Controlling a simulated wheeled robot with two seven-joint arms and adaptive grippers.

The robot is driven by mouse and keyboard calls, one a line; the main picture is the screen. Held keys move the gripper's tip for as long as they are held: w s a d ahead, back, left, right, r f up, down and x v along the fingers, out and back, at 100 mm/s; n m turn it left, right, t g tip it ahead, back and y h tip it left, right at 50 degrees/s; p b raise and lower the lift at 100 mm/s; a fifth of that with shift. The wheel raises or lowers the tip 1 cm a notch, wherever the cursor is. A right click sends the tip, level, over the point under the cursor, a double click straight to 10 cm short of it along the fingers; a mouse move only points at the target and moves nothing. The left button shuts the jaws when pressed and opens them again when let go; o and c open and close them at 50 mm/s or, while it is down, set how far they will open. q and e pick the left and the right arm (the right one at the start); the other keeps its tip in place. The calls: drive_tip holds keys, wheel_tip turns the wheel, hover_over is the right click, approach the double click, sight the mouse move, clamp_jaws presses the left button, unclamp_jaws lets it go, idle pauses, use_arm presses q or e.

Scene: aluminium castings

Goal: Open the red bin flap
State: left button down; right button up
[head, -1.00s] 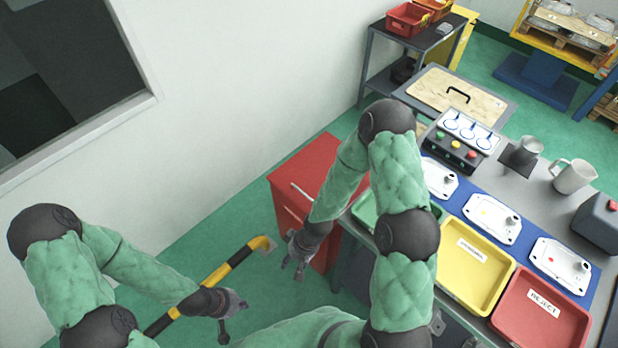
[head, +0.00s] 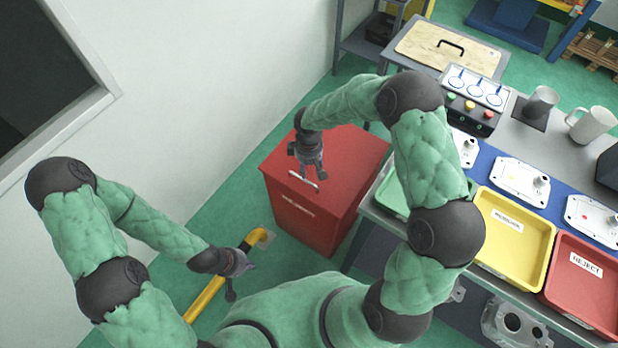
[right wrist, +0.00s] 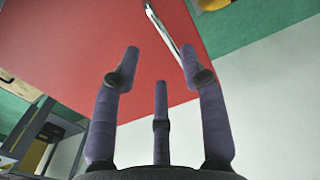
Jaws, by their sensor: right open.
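The red bin (head: 312,231) stands on the green floor between the wall and the bench, with its flat red lid flap (head: 350,160) down. A pale bar handle (head: 303,182) lies near the flap's front edge. My right gripper (head: 311,178) is over the flap at the handle. In the right wrist view, its fingers (right wrist: 155,70) are spread and empty, with the handle (right wrist: 165,35) beyond the fingertips, between them. Whether any finger touches the handle I cannot tell. My left gripper (head: 240,275) hangs low at the left, away from the bin; its jaws are too small to read.
A bench (head: 520,133) right of the bin carries a yellow tray (head: 512,245), a red reject tray (head: 590,285) and a button box (head: 470,105). A yellow and black floor rail (head: 205,298) lies left of the bin. The wall is close behind.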

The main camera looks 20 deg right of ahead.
drive_tip(key=b, duration=0.2)
hover_over(309, 178)
drive_tip(key=s+a, duration=0.1)
drive_tip(key=s, duration=0.2)
wheel_tip(309, 178, down, 7)
drive_tip(key=shift+c, duration=0.3)
clamp_jaws()
